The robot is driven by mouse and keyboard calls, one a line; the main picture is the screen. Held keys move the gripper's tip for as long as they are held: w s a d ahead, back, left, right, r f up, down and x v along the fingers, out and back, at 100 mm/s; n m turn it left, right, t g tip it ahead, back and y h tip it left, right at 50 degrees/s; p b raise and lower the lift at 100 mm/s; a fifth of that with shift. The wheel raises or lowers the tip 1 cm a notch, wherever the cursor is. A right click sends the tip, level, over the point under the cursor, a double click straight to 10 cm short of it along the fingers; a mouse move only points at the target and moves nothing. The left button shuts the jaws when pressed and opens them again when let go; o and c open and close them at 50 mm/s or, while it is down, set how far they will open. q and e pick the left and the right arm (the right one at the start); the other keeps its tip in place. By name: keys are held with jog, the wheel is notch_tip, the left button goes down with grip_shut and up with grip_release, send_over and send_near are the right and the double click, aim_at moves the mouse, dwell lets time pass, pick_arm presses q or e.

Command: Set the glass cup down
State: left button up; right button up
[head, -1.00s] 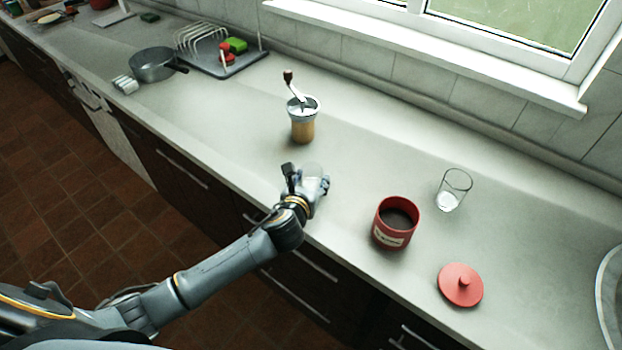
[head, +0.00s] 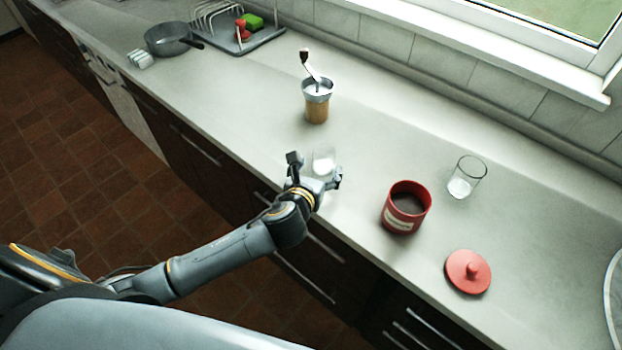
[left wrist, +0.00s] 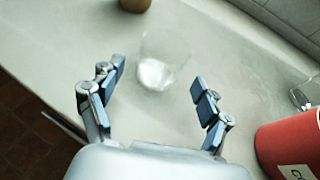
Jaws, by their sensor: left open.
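A clear glass cup (head: 324,161) stands upright on the grey counter (head: 240,110), near its front edge. It also shows in the left wrist view (left wrist: 158,68), just beyond the fingertips. My left gripper (head: 316,171) is open, with its fingers spread to either side of the near side of the cup. In the left wrist view the open fingers (left wrist: 150,85) are apart from the glass. My right gripper is not in view.
A red pot (head: 407,208) with dark contents stands right of the gripper, its red lid (head: 468,271) lying nearby. A second glass (head: 467,177) stands behind the pot. A coffee grinder (head: 317,100) stands behind the cup. A pan (head: 168,40) and dish rack (head: 240,35) are far left.

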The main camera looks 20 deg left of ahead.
pick_arm(q)
jog(key=v, duration=0.7)
jog(key=shift+r, duration=0.1)
jog(key=shift+s, duration=0.1)
